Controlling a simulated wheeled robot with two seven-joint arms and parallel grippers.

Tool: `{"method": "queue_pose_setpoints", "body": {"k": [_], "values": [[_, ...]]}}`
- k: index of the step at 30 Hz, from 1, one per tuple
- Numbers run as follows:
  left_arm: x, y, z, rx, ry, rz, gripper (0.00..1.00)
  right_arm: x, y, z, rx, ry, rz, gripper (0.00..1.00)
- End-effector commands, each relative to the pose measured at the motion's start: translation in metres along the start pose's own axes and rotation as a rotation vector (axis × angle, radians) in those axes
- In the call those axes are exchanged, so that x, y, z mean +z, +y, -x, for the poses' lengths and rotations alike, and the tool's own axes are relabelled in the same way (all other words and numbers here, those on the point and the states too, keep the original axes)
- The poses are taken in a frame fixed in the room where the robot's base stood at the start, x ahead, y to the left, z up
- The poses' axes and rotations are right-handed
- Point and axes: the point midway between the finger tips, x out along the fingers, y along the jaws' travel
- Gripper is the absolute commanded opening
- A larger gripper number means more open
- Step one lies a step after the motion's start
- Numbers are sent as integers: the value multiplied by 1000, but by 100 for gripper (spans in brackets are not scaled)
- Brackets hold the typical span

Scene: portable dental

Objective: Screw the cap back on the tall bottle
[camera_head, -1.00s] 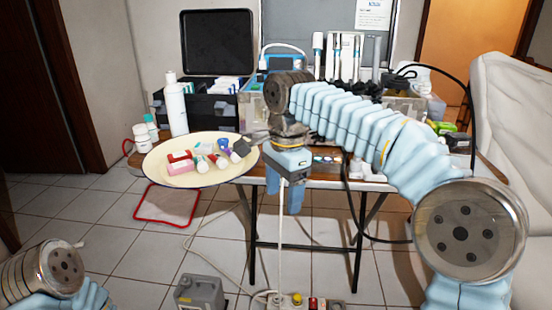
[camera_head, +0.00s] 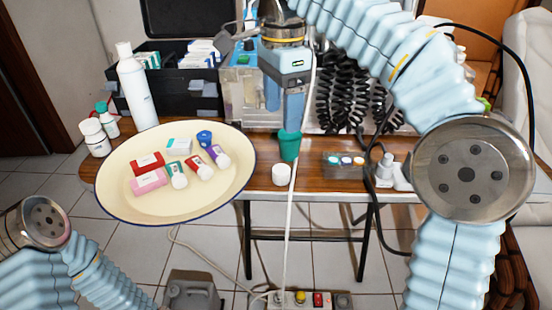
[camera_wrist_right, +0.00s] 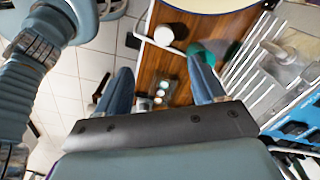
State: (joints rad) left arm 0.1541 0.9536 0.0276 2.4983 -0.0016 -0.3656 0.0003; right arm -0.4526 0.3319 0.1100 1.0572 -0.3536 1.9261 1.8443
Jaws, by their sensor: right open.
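A tall white bottle (camera_head: 136,88) stands upright at the table's back left, behind the plate. Whether its narrow top carries a cap is too small to tell. A small white round piece (camera_head: 281,174), which could be a cap or a small jar, sits at the table's front edge; it also shows in the wrist view (camera_wrist_right: 163,35). My right gripper (camera_head: 292,118) points down above the table, close to a green object (camera_head: 289,147). In the wrist view its fingers (camera_wrist_right: 164,84) are apart with nothing held between them; the green object (camera_wrist_right: 228,52) is partly behind one finger. My left gripper is out of view.
A cream plate (camera_head: 112,204) with several small bottles and boxes overhangs the front left. White jars (camera_head: 94,138) stand left of it. A clear tray with small round pots (camera_head: 346,161) lies right of the green object. A dark case (camera_head: 178,92) is behind.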

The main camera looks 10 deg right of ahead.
Motion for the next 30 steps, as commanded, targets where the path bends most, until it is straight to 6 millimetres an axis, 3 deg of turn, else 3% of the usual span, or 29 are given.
{"method": "queue_pose_setpoints", "body": {"k": [10, 21, 30], "values": [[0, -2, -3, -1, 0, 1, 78, 0, 0, -6, 0, 0, 0, 69], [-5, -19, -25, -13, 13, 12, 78, -1, -1, -73, 2, 1, -1, 69], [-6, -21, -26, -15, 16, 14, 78, 0, -1, -87, -1, 0, 0, 69]]}}
